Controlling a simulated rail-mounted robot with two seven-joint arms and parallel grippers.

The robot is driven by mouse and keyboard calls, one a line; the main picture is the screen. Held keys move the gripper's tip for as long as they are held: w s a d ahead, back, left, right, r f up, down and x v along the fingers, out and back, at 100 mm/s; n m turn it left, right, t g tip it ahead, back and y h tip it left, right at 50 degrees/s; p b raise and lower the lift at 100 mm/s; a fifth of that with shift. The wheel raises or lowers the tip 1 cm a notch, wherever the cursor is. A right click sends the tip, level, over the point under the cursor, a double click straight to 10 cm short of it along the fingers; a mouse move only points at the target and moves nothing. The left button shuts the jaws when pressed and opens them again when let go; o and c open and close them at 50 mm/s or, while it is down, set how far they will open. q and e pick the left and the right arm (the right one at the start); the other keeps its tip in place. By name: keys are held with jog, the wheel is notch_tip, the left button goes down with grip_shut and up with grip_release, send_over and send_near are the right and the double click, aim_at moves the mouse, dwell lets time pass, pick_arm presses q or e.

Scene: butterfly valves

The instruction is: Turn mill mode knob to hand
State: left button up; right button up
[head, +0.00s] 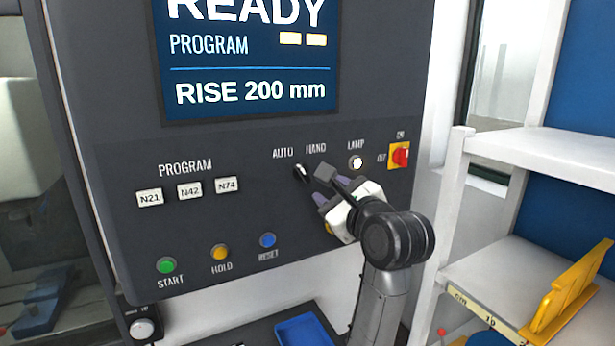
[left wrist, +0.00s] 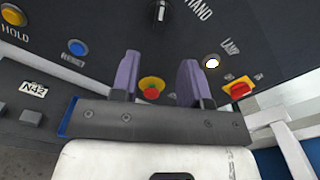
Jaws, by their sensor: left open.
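The mill mode knob (head: 300,172) is a small black knob on the dark control panel, below the AUTO and HAND labels. Its handle seems to lean up and left, towards AUTO. It also shows at the top edge of the left wrist view (left wrist: 160,13), with a white mark on it. My left gripper (head: 321,187) is just right of and below the knob, with its purple fingers apart and nothing between them. In the left wrist view the knob lies beyond the open fingers (left wrist: 158,68), apart from them. My right gripper is not in view.
The lit LAMP button (head: 356,163) and a red switch on yellow (head: 400,156) are right of the knob. A red and yellow button (left wrist: 151,88) sits lower on the panel. START (head: 167,265), HOLD and RESET buttons are lower left. A white shelf (head: 545,155) stands right.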

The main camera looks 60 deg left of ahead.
aim_at(305, 174)
pick_arm(q)
jog(key=a, duration=0.3)
jog(key=a+p, duration=0.1)
jog(key=a, duration=0.6)
jog(key=shift+w+a+p, duration=0.2)
jog(key=shift+w+p, duration=0.15)
jog(key=shift+w, duration=0.05)
grip_shut()
